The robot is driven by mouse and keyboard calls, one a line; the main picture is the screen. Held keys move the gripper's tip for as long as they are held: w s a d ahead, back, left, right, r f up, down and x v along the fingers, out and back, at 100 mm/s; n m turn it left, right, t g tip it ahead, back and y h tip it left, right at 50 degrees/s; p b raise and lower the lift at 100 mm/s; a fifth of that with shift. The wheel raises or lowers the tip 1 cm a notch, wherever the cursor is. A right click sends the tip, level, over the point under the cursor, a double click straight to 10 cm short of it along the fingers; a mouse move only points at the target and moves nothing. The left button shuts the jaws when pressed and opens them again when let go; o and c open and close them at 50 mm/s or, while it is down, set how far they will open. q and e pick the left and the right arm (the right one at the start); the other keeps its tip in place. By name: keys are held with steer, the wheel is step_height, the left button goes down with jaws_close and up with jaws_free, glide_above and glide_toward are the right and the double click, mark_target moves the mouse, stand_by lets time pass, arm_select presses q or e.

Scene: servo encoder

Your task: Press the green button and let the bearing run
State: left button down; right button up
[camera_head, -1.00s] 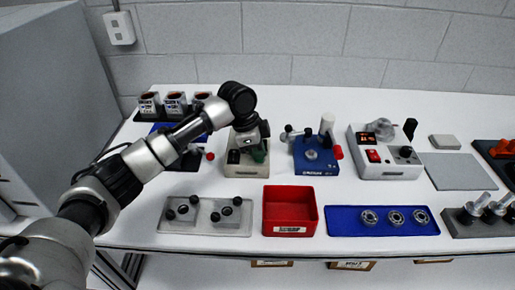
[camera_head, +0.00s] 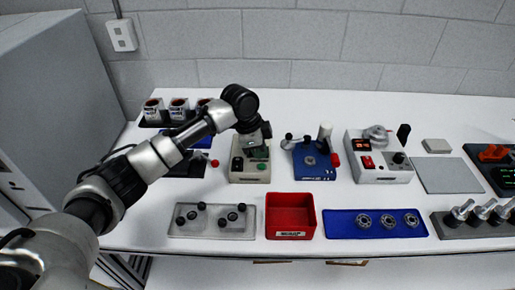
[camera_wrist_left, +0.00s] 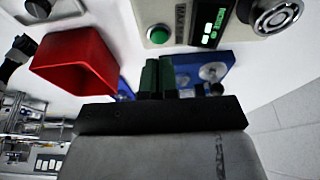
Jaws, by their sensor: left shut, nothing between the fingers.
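The beige encoder box (camera_head: 249,176) stands under my left arm in the head view. In the left wrist view its green round button (camera_wrist_left: 158,33) sits on the panel beside a green-lit display (camera_wrist_left: 207,25). A metal bearing (camera_wrist_left: 272,14) shows at the top right of that view. My left gripper's dark green fingers (camera_wrist_left: 158,62) are shut and empty. Their tips show just below the button in the picture, with a visible gap. In the head view the left gripper (camera_head: 259,153) is over the box, partly hidden by its own wrist. My right gripper is not in view.
A red bin (camera_head: 290,200) stands in front of the box. A blue station (camera_head: 315,172) is close on its right. A blue tray (camera_head: 345,228) with bearings and a grey fixture plate (camera_head: 243,231) lie nearer the front edge. A white two-display box (camera_head: 385,178) stands further right.

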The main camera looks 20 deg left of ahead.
arm_select(q)
steer(key=b+v, duration=0.1)
steer(key=v, duration=0.8)
steer(key=shift+r+b, duration=0.3)
steer(key=shift+r, duration=0.15)
steer(key=shift+w+a, duration=0.1)
steer(key=shift+f, duration=0.1)
